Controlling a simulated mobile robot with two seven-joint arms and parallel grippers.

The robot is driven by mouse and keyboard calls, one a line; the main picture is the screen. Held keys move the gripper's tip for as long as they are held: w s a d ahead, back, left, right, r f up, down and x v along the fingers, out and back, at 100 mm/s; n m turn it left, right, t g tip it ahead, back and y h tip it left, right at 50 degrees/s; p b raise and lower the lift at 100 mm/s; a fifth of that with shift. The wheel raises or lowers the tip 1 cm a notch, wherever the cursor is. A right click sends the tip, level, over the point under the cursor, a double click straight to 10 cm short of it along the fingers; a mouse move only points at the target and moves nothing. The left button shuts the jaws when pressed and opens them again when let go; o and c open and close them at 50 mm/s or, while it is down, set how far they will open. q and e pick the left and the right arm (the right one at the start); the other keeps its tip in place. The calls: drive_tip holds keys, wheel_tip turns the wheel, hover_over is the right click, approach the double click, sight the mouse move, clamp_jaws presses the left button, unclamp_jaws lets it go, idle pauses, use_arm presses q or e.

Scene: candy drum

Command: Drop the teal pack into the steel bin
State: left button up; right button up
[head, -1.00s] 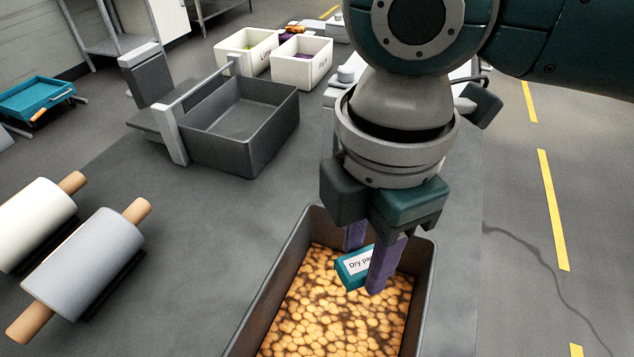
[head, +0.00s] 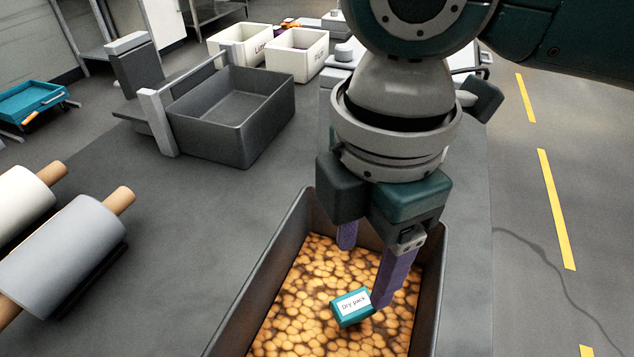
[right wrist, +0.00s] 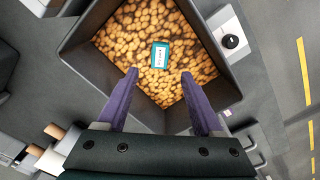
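The teal pack (head: 351,307), with a white "Dry pack" label, appears to lie on the orange-brown candies inside a dark grey bin (head: 432,290). In the right wrist view the pack (right wrist: 161,55) is just beyond the fingertips, over the candies. My right gripper (head: 362,275) points down into this bin. Its two purple fingers are spread wide with nothing between them, and it also shows open in the right wrist view (right wrist: 159,74). In the head view one finger partly overlaps the pack's right edge. My left gripper is out of view.
An empty dark grey bin (head: 222,118) stands farther back left, with two white bins (head: 297,55) behind it. Several rollers with wooden ends (head: 68,258) lie at left. A teal tray (head: 35,101) is at far left.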

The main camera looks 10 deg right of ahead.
drive_tip(key=shift+o, duration=0.4)
drive_tip(key=shift+r, duration=0.15)
wheel_tip(320, 180, up, 10)
drive_tip(key=p, duration=0.1)
drive_tip(key=shift+p, duration=0.4)
drive_tip(key=shift+a, duration=0.1)
